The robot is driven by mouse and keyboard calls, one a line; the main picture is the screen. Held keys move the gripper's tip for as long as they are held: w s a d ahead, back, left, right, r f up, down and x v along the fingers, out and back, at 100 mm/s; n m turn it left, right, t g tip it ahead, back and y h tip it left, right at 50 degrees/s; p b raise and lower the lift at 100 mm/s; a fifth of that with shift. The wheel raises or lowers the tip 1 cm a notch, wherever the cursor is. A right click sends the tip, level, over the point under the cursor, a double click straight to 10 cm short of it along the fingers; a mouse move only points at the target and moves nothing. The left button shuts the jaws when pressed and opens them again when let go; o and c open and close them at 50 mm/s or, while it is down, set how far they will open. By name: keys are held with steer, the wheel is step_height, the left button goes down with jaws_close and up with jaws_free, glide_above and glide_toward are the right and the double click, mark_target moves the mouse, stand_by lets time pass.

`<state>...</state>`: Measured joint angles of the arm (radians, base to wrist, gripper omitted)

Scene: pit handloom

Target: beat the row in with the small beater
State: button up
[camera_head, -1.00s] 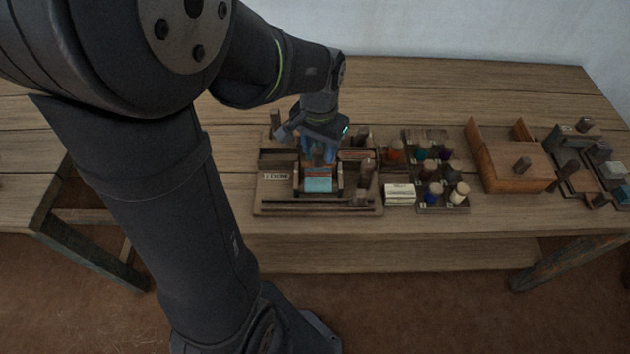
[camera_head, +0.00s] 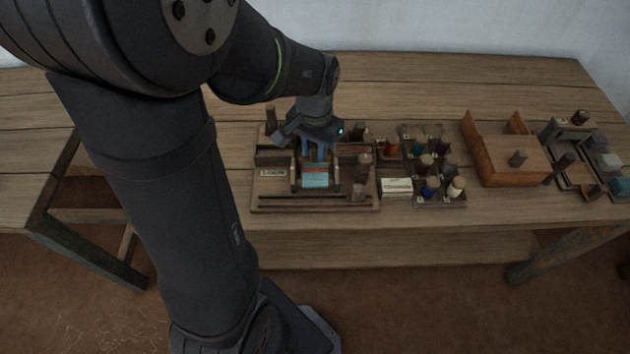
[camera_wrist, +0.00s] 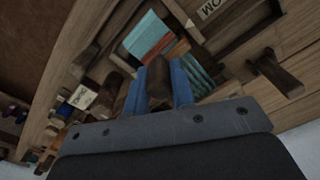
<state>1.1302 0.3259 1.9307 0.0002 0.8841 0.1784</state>
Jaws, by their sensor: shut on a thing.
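The small loom (camera_head: 268,205) sits on the bench, with a turquoise woven cloth (camera_head: 315,179) at its front. In the wrist view the cloth (camera_wrist: 148,35) has a red-orange band (camera_wrist: 178,48) beside it and teal warp threads (camera_wrist: 198,76) beyond. My gripper (camera_head: 316,153) is over the middle of the loom, just behind the cloth. In the wrist view its blue fingers (camera_wrist: 160,88) are shut on a dark wooden piece, seemingly the small beater (camera_wrist: 158,80). The beater's lower end is hidden, so I cannot tell whether it touches the row.
A pale labelled block (camera_head: 397,186) and a rack of several coloured spools (camera_head: 440,203) stand right of the loom. A wooden box (camera_head: 500,163) and another small fixture (camera_head: 575,170) are further right. Wooden posts rise around the loom. The bench's left part is clear.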

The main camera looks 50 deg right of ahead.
steer(key=w+d, duration=0.5)
steer(key=o, duration=0.8)
step_height(320, 180, up, 6)
steer(key=shift+r, duration=0.25)
stand_by(0.4)
